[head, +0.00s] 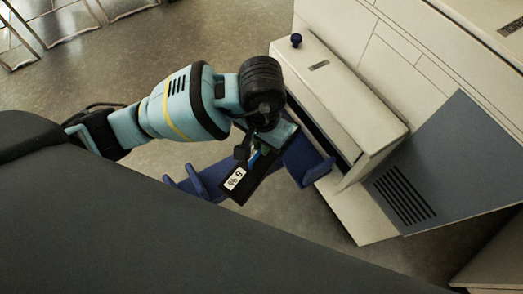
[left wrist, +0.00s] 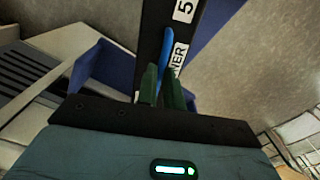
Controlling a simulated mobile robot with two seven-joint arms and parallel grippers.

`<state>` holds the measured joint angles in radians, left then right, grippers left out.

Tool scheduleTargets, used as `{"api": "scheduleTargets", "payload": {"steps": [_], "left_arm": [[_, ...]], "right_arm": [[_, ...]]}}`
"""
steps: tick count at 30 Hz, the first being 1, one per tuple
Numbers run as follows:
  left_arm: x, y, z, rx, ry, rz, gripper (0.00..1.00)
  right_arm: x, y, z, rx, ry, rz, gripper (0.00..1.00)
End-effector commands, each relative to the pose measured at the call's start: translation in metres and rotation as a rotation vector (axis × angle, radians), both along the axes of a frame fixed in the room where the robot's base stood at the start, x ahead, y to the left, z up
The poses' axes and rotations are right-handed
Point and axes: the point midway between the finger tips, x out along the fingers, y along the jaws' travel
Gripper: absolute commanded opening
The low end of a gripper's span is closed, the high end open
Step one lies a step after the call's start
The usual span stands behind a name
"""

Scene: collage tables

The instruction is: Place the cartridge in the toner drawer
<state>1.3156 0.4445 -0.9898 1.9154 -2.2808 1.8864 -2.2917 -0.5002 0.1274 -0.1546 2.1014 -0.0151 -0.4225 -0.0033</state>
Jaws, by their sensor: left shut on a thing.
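The cartridge (head: 245,186) is long and black with a white label and a blue handle. My left gripper (head: 258,148) is shut on it, apparently at the blue handle. In the left wrist view the cartridge (left wrist: 152,30) stretches away beyond the green fingers of the left gripper (left wrist: 161,88), with the blue handle (left wrist: 166,50) between them. The blue toner drawer (head: 308,168) juts out from the printer, and the cartridge lies over it in the head view. Whether they touch I cannot tell. The drawer also shows in the left wrist view (left wrist: 105,68). My right gripper is out of view.
The cream printer (head: 350,105) stands at the right, with an opening behind the drawer and a grey vented panel (head: 440,165). A dark blue knob (head: 296,40) is on its top. Open floor (head: 215,45) lies behind the arm. A metal frame (head: 70,20) is at top left.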

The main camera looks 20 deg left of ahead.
Motion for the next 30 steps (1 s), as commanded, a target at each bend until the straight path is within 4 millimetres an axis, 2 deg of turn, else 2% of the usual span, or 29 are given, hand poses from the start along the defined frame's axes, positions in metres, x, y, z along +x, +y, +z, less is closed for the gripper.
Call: {"api": "scheduleTargets", "payload": {"steps": [8,17,29,30], "left_arm": [[0.001,0.0,-0.006,-0.002,-0.003,0.0,0.0],[0.0,-0.001,-0.04,-0.002,0.001,0.0,0.0],[0.001,0.0,-0.045,-0.001,-0.003,-0.001,0.0],[0.0,0.0,-0.045,0.0,-0.001,-0.001,0.12]], "right_arm": [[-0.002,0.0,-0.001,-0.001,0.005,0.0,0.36],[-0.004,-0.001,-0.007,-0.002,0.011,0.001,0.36],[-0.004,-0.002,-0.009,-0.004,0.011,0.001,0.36],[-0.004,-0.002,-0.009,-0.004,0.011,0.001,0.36]]}}
